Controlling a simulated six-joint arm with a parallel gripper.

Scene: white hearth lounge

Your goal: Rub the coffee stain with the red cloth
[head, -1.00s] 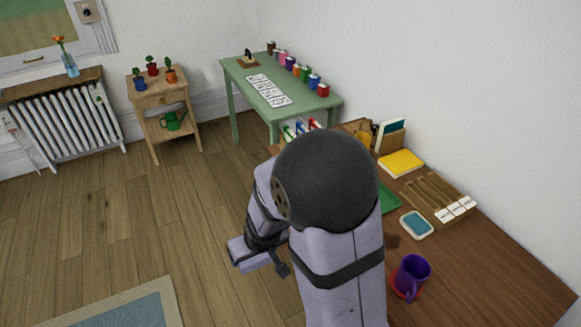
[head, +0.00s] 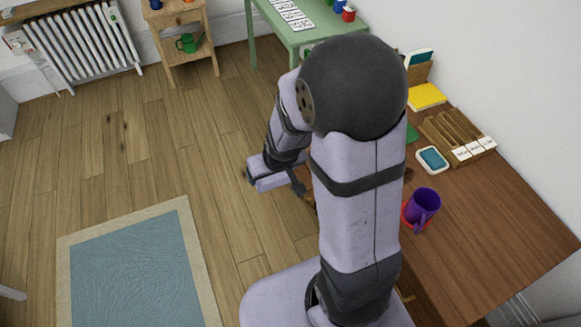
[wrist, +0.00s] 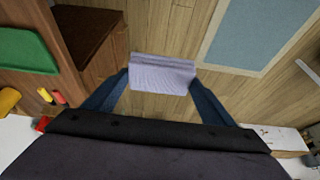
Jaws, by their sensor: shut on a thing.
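My gripper (wrist: 161,84) is shut on a pale lavender, ribbed, block-like thing (wrist: 163,75), perhaps folded cloth; it is not red. In the head view the lavender thing (head: 272,181) hangs beyond the desk's left edge, above the floor, with dark fingers on either side. I see no red cloth that I can make out. A small dark brown patch (head: 409,172) on the desk, mostly hidden by my arm, may be the coffee stain. It lies between the blue-topped dish and the purple mug. My gripper is well left of it.
On the brown desk (head: 490,235) stand a purple mug (head: 425,202) over something red, a white dish with blue inside (head: 432,160), a wooden slotted rack (head: 458,137) and a yellow book (head: 426,96). A green mat (wrist: 25,50) lies there too.

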